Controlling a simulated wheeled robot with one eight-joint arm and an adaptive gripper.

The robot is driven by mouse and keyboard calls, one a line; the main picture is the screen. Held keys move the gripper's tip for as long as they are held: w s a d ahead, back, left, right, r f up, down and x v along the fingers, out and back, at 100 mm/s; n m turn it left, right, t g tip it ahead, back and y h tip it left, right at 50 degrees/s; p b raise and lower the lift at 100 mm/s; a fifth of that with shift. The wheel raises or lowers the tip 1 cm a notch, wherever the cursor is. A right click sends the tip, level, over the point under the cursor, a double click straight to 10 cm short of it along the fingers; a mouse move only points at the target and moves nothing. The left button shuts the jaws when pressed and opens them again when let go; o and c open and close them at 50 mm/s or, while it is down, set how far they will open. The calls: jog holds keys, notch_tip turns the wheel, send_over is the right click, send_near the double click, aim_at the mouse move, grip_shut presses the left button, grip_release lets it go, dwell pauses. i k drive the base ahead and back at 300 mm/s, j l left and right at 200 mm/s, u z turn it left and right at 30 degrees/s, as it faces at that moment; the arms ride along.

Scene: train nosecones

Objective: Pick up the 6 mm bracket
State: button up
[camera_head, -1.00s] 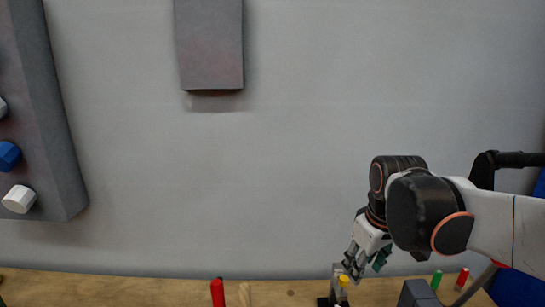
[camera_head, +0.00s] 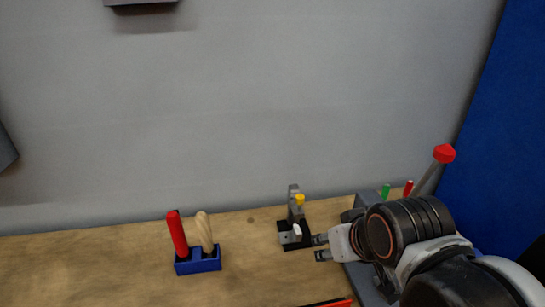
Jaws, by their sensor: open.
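A small fixture (camera_head: 295,236) with a black base, an upright grey piece, a yellow cap and a pale block stands on the wooden bench. I cannot tell which part of it, if any, is the 6 mm bracket, and I see no size marking. My gripper (camera_head: 320,248) is just right of this fixture, pointing left, with its two fingers apart and nothing visible between them. Whether a fingertip touches the black base is too small to tell.
A blue holder (camera_head: 198,262) with a red-handled and a wooden-handled tool stands left on the bench (camera_head: 110,275). A grey block (camera_head: 362,279) and a red-knobbed lever (camera_head: 444,154) are near my arm. A red-orange edge (camera_head: 330,303) shows at the front. A blue panel rises right.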

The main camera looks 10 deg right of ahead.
aim_at(294, 236)
jog(key=k+j+z, duration=0.1)
jog(key=j+z, duration=0.3)
jog(key=k+j+z, duration=0.2)
jog(key=z, duration=0.15)
jog(key=k+j+z, duration=0.2)
jog(key=j+z, duration=0.2)
